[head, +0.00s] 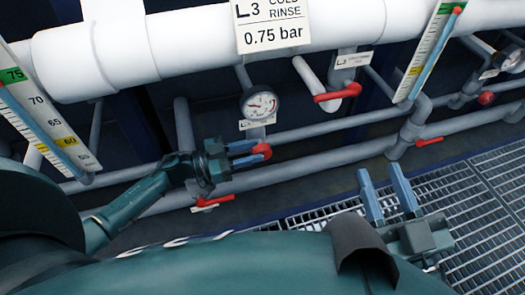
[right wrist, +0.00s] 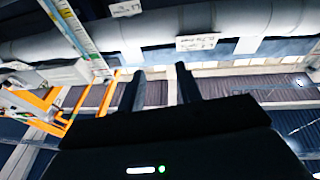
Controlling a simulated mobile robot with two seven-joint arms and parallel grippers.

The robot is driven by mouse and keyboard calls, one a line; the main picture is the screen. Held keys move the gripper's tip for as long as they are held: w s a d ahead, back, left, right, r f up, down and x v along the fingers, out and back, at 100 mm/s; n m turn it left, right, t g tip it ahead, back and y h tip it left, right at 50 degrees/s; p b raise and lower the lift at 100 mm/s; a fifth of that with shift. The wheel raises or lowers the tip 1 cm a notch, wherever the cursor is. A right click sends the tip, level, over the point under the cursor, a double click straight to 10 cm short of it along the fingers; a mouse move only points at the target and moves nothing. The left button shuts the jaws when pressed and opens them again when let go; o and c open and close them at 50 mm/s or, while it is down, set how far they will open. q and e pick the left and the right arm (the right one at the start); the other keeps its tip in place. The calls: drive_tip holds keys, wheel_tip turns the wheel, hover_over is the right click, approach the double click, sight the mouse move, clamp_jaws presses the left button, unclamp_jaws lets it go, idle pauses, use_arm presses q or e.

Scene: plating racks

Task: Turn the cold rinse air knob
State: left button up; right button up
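The red cold rinse air knob (head: 264,151) sits on the pipe below a round pressure gauge (head: 260,105), under the sign "L3 COLD RINSE 0.75 bar" (head: 271,22). My left gripper (head: 259,150) reaches it from the left. Its two blue fingers lie above and below the knob, closer together than the right gripper's fingers, and their tips appear to touch it. The fingers partly hide the knob. My right gripper (head: 388,192) is open and empty over the floor grating, its fingers pointing up. The right wrist view shows the same open fingers (right wrist: 160,88) with nothing between them.
A red-handled valve (head: 338,93) is right of the gauge, and another red handle (head: 213,201) is below my left gripper. Grey pipes run across behind. Scale tubes stand left (head: 48,125) and right (head: 430,52). Floor grating (head: 470,200) lies at right.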

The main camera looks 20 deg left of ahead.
sight(255, 151)
use_arm(q)
drive_tip(key=x, duration=0.2)
drive_tip(key=shift+w+d+b, duration=0.15)
drive_tip(key=shift+d+b, duration=0.05)
drive_tip(key=shift+b, duration=0.1)
drive_tip(key=shift+w+d, duration=0.3)
drive_tip(key=shift+d, duration=0.15)
use_arm(e)
drive_tip(key=shift+w+r+n+t+y, duration=0.2)
drive_tip(key=shift+r+n+t+y, duration=0.15)
drive_tip(key=shift+r, duration=0.25)
use_arm(q)
drive_tip(key=shift+c, duration=0.5)
drive_tip(key=c, duration=0.6)
use_arm(e)
drive_tip(key=shift+r, duration=0.15)
